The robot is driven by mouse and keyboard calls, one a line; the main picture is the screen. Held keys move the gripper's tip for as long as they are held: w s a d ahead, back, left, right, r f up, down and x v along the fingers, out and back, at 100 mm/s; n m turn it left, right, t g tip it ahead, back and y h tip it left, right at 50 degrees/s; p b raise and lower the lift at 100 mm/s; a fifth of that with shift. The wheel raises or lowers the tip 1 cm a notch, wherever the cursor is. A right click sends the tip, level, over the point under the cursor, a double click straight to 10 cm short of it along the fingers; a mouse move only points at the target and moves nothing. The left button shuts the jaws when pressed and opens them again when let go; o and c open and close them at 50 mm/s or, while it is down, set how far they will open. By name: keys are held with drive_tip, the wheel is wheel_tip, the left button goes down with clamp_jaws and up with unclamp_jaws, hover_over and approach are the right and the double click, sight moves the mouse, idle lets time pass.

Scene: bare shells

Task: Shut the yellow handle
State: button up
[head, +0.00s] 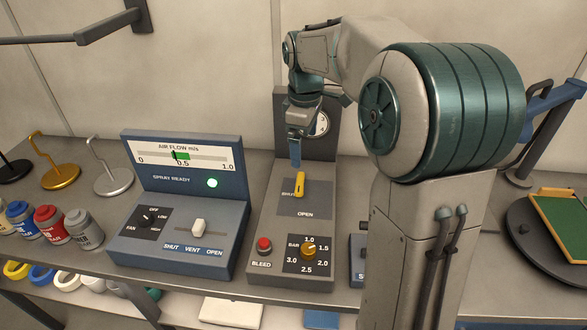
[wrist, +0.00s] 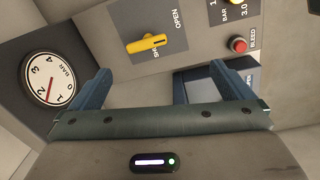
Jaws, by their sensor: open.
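The yellow handle (head: 300,185) is a short lever on the sloped grey panel of the middle console. It lies beside the SHUT label and partly covers its end; the OPEN label is lower down the panel. In the wrist view the handle (wrist: 147,43) shows beyond the fingers, apart from them. My gripper (head: 295,160) hangs just above and behind the handle in the head view. In the wrist view its blue fingers stand wide apart with nothing between them (wrist: 172,72). I cannot tell the exact gap to the handle.
A pressure gauge (wrist: 52,78) is on the upright back panel behind the handle. The red BLEED button (head: 263,245) and yellow BAR knob (head: 309,249) are lower on the same console. The blue-grey air flow console (head: 180,262) stands to the left. My arm hides part of the right side.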

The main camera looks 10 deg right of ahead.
sight(299, 181)
drive_tip(key=w+f+n, duration=0.1)
drive_tip(key=f, duration=0.4)
drive_tip(key=w+f+p, duration=0.1)
drive_tip(key=w+f, duration=0.1)
drive_tip(key=f, duration=0.3)
drive_tip(key=w+f+n, duration=0.1)
drive_tip(key=f, duration=0.5)
drive_tip(key=shift+w+d+n+g, duration=0.1)
drive_tip(key=shift+w+n+g, duration=0.2)
drive_tip(key=shift+w, duration=0.1)
drive_tip(key=c, duration=0.9)
